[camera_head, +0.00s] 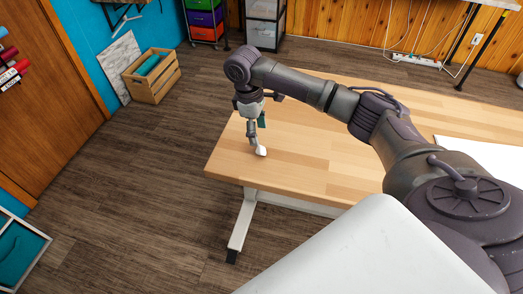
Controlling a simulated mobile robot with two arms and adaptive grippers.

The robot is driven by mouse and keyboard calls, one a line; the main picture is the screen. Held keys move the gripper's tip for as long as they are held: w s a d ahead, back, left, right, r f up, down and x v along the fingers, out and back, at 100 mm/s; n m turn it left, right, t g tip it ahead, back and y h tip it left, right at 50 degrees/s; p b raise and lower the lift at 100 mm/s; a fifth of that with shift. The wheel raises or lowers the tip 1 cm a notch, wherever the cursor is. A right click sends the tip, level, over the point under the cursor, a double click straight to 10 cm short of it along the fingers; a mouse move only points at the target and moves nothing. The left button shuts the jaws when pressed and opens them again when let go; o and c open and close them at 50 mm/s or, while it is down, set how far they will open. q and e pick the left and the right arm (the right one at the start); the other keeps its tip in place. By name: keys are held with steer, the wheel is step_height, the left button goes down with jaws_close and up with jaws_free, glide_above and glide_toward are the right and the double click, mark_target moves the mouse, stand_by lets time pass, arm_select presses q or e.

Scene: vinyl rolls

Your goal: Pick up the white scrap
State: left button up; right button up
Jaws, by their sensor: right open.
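The white scrap (262,151) is a small curled piece lying on the wooden table (310,165), near the table's left end. My right gripper (254,143) points down right beside and above the scrap, with its fingertips close to the table top. The fingers are open; from this angle I cannot tell whether they touch the scrap or stand around it. My left gripper does not show.
A white sheet (475,152) lies on the table at the right. A wooden crate (153,76) with teal rolls stands on the floor at the back left, and drawer carts (204,18) stand behind the table. The table top around the scrap is clear.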

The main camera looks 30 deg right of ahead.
mark_target(261, 148)
steer(key=shift+s+d+f, duration=0.1)
steer(key=shift+s+f, duration=0.05)
steer(key=shift+f, duration=1)
steer(key=shift+s+d+f, duration=0.1)
steer(key=shift+d+f, duration=0.05)
steer(key=shift+f, duration=1.05)
steer(key=shift+s+d+f, duration=0.1)
steer(key=shift+s+f, duration=0.05)
steer(key=shift+f, duration=1)
steer(key=c, duration=0.8)
